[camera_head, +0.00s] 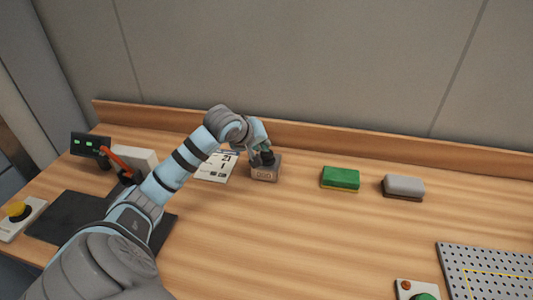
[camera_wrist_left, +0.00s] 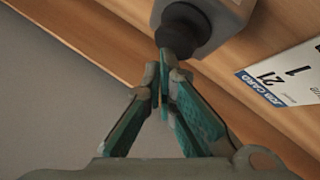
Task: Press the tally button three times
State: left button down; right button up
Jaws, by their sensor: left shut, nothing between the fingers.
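The tally counter (camera_head: 264,172) is a small grey box on the table near the back ledge, its front display reading what looks like 000. Its dark round button (camera_wrist_left: 184,30) shows on top in the left wrist view. My left gripper (camera_head: 266,156) is right above the counter, pointing down at it. In the left wrist view the shut, empty fingertips (camera_wrist_left: 172,60) are at the button, touching it or very close; I cannot tell whether it is pressed down. My right gripper is not in view.
A job card (camera_head: 215,168) lies left of the counter. A perforated plate (camera_head: 490,272) is at front right. A wooden ledge (camera_head: 330,139) runs behind; the middle table is clear.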

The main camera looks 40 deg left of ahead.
pick_arm(q)
jog(key=shift+f+b, duration=0.4)
dwell(0.6)
jog(key=shift+r+p, duration=0.65)
jog(key=shift+r, duration=0.35)
jog(key=shift+r+p, duration=1.8)
jog(key=shift+r, duration=0.8)
jog(key=shift+f, duration=0.1)
